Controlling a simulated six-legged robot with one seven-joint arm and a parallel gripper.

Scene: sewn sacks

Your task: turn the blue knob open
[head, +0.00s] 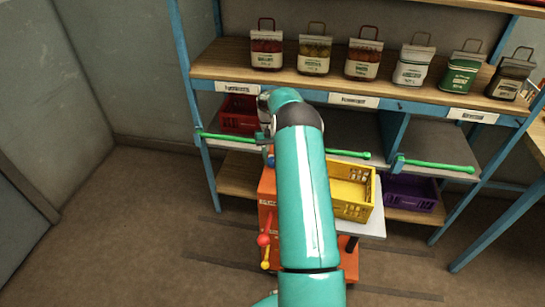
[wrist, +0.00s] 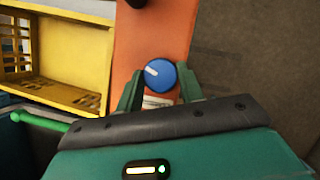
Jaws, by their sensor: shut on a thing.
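The blue knob (wrist: 163,73) sits on the orange panel (wrist: 150,38) in the wrist view. It is round, with a short white mark near its upper left. My gripper (wrist: 159,84) has a green finger on each side of the knob and is shut on it. A pale label shows on the panel just below the knob, between the fingers. In the head view the orange cabinet (head: 267,212) stands below the shelf, and my teal arm hides much of it and most of my gripper.
A yellow crate (head: 352,212) stands right beside the orange cabinet. A red and yellow lever (head: 264,241) sticks out from the cabinet's front. A shelf (head: 225,72) with several labelled sacks is above, with green rods (head: 436,165) below it. Floor at left is clear.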

